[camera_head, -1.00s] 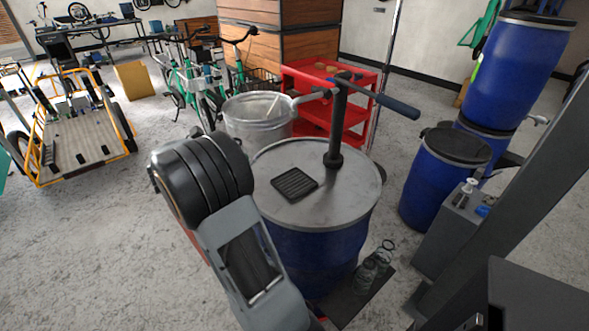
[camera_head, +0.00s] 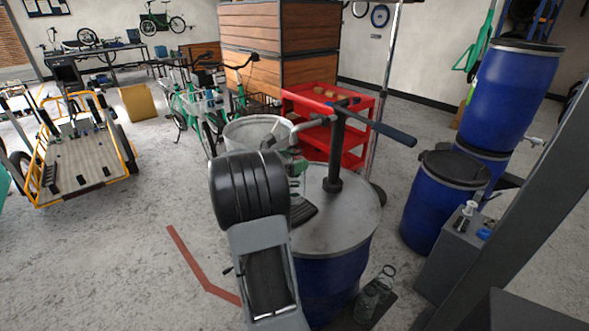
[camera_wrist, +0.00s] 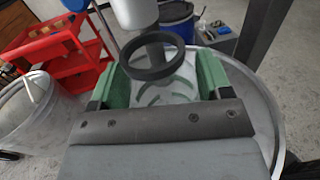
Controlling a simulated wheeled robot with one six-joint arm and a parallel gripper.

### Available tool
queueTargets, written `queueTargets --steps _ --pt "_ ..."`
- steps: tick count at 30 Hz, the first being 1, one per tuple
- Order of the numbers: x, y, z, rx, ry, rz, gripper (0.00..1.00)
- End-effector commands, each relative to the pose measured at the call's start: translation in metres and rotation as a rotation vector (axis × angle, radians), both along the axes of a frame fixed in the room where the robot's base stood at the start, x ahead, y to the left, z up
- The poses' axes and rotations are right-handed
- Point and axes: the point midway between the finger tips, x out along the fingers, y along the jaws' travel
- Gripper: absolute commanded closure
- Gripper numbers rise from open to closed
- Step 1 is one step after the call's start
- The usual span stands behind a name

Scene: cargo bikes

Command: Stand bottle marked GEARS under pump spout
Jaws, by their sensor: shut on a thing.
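My gripper (camera_wrist: 155,85) has green fingers and is shut on a clear bottle (camera_head: 297,183), over the left part of the drum's lid. In the wrist view a dark ring (camera_wrist: 152,71) stands above the clear body between the fingers. No marking on the bottle is readable. The dark pump (camera_head: 336,155) stands on the grey lid (camera_head: 350,215) of a blue drum, with its spout (camera_head: 308,125) pointing left. A dark grate (camera_head: 305,214) lies on the lid, partly hidden by my arm. Whether the bottle touches the grate I cannot tell.
Clear bottle shapes (camera_head: 372,298) stand on a dark board beside the drum. A metal bin (camera_head: 245,135) and red shelf cart (camera_head: 355,140) stand behind the drum. Blue barrels (camera_head: 435,205) and a grey box (camera_head: 450,240) are to the right. Open floor lies left.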

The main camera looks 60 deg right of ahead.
Motion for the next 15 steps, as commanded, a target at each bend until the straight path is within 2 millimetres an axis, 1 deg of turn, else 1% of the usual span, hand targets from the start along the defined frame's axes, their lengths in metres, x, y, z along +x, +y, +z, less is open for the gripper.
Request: queueTargets --steps 4,9,11,15 --pt "0.0 0.0 -0.01 0.002 0.001 0.0 0.64" --pt "0.0 0.0 -0.031 0.003 0.003 0.0 0.64" --pt "0.0 0.0 -0.035 0.001 0.002 0.0 0.64" --pt "0.0 0.0 -0.035 -0.001 0.0 0.0 0.64"
